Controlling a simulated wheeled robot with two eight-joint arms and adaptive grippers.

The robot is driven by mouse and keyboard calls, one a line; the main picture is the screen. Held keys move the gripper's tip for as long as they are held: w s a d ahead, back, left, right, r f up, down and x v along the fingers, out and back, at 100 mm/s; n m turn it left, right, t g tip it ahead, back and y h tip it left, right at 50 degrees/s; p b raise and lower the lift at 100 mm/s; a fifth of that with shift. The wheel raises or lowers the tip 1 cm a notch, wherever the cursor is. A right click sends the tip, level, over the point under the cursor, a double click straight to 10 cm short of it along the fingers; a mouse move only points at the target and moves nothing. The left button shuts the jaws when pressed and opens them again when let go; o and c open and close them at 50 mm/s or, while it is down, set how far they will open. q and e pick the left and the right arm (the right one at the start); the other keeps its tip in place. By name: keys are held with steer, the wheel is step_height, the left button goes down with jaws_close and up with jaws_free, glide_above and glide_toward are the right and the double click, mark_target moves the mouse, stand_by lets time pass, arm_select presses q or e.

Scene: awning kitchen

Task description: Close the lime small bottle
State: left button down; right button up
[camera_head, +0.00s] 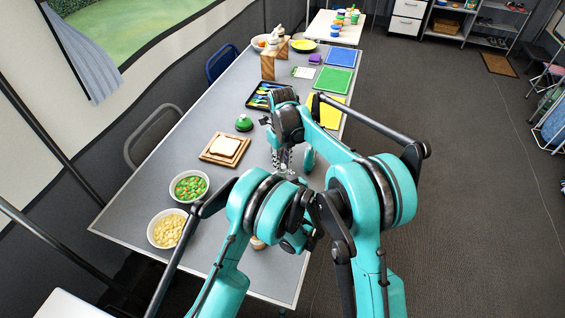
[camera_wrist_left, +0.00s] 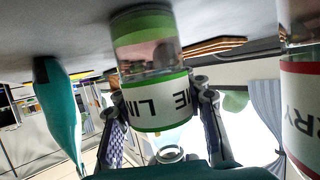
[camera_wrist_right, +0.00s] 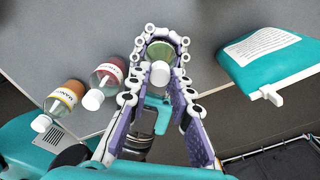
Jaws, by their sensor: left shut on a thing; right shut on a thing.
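The lime small bottle (camera_wrist_left: 157,105) stands upright, seen upside down in the left wrist view, with a green and white label. My left gripper (camera_wrist_left: 160,85) is shut around it. Its white cap (camera_wrist_right: 160,74) shows at the neck end in the right wrist view, with the green bottle body behind it. My right gripper (camera_wrist_right: 160,65) comes in from above and is shut around the cap. Whether the cap is seated on the neck cannot be told. In the head view my arms hide the bottle.
A mango bottle (camera_wrist_right: 65,98) and a red-labelled bottle (camera_wrist_right: 108,75), both white-capped, stand close by at left in the right wrist view. A teal object with a printed label (camera_wrist_right: 265,55) is at right, near the table edge. Bowls and bread on a board stand along the table's left.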

steer(key=o, duration=0.7)
steer(key=shift+c, duration=0.2)
steer(key=shift+r, duration=2.25)
steer(key=shift+c, duration=0.5)
